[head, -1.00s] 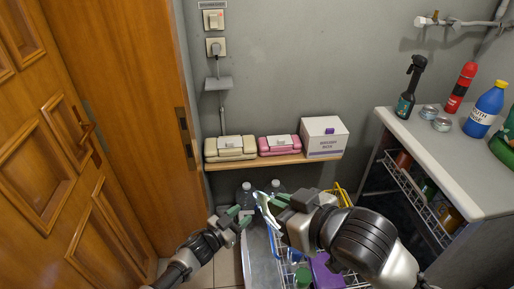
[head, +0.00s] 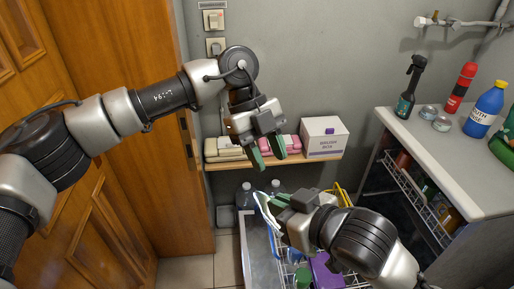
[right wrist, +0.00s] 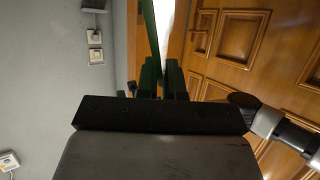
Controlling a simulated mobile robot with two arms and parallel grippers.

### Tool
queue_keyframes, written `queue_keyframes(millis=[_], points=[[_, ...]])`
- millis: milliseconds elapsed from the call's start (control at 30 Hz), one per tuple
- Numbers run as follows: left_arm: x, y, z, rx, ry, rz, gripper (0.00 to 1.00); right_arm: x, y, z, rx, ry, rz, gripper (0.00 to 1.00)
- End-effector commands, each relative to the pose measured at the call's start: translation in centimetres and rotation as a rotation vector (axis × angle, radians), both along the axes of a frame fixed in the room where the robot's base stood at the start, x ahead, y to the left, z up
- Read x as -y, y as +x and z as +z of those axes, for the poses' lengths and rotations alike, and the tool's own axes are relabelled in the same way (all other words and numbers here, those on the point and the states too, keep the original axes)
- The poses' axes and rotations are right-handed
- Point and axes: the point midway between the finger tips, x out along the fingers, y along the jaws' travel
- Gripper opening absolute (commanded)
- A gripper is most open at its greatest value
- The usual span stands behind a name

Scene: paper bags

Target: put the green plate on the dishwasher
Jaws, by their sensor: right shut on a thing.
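My right gripper (head: 279,201) is shut on a thin, pale thing seen nearly edge-on (head: 264,213), probably the plate; little green shows on it in the head view. In the right wrist view it is a white strip (right wrist: 167,28) with green along one side, reaching past the green fingertips. My left gripper (head: 269,158) is open and empty, in front of the wall shelf, pointing down. The dishwasher (head: 440,135) stands at the right, with a light grey top and open front. The held thing is left of that top and lower.
A spray bottle (head: 410,88), two small jars, a red bottle (head: 461,87), a blue bottle (head: 484,110) and a cut-off green thing (head: 503,147) stand on the top. Its near-left part is clear. The shelf (head: 222,164) holds a white box (head: 324,140). A pulled-out rack holds coloured items.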

Motion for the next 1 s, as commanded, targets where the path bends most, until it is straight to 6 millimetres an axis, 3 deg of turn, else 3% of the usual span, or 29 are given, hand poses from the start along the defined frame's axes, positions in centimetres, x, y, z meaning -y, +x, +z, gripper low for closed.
queue_keyframes(millis=[100,267,800,1000], points=[[-1.4,0.0,0.8,0.050,0.120,0.009,0.39,0.0,0.0,0.1,0.003,0.001,0.000,0.00],[-1.9,-0.3,0.5,0.067,0.170,0.016,0.39,0.0,0.0,0.1,0.002,0.001,0.000,0.00],[0.1,-3.3,-8.0,0.064,0.163,0.014,0.39,0.0,0.0,0.1,0.003,0.001,0.000,0.00],[0.4,-3.8,-9.7,0.065,0.163,0.016,0.39,0.0,0.0,0.1,0.003,0.001,0.000,0.00]])
